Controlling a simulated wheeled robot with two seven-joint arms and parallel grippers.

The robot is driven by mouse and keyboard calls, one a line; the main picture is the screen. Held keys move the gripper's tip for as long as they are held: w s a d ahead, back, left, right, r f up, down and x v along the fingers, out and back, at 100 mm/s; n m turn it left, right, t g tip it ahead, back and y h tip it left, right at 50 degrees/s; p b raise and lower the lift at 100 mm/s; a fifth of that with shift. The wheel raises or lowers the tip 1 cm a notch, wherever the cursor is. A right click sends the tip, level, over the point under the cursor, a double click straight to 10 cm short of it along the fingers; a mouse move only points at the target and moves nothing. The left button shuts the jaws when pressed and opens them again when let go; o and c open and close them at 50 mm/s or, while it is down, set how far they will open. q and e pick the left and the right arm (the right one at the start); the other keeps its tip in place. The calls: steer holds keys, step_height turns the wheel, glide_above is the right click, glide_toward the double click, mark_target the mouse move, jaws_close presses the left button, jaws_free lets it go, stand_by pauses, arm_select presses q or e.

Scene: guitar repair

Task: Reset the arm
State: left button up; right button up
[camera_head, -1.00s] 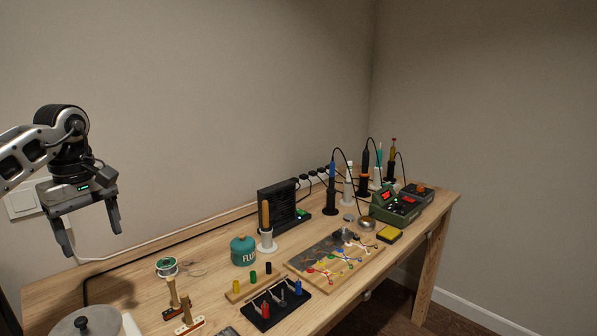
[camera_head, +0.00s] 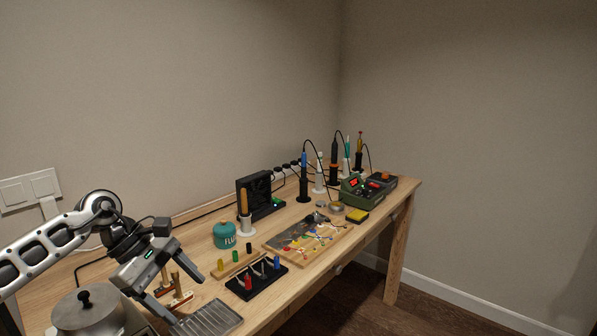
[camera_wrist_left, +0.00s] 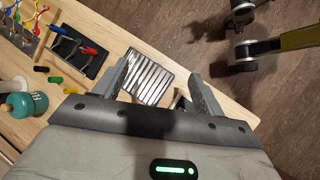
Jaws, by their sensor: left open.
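My left gripper (camera_head: 188,304) is open and empty, with its fingers pointing down near the front left edge of the wooden workbench (camera_head: 285,308). In the left wrist view my left gripper (camera_wrist_left: 159,68) shows its two fingers spread, with a grey ribbed tray (camera_wrist_left: 150,78) seen between them. The same ribbed tray (camera_head: 212,318) lies on the bench just beside the fingers in the head view. I cannot tell how high the fingers are above the bench. My right gripper is not in view.
A lidded metal pot (camera_head: 88,316) stands close to my left arm. Wooden-handled tools (camera_head: 176,298) are partly hidden behind the gripper. A black tool rack (camera_head: 257,283), teal flux jar (camera_head: 227,236) and soldering station (camera_head: 355,192) stand farther right. The air above the bench is free.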

arm_select(q)
steer(key=s+d+n+t+h, duration=0.2)
steer(key=s+d+n+h, duration=0.3)
steer(key=d, duration=0.5)
steer(key=s+d+n+t+h, duration=0.1)
steer(key=s+d+n+h, duration=0.1)
steer(key=d+n+h, duration=0.6)
steer(key=s+a+f+m+t+y, duration=0.3)
steer(key=s+a+f+m+y, duration=0.2)
steer(key=m, duration=0.9)
steer(key=s+a+f+m+t+y, duration=0.4)
steer(key=s+f+m+y, duration=0.5)
steer(key=f+m+y, duration=0.2)
step_height(320, 180, down, 3)
steer(key=m, duration=0.4)
steer(key=shift+s+a+r, duration=0.2)
steer(key=shift+s+a, duration=0.15)
steer(key=shift+s, duration=0.05)
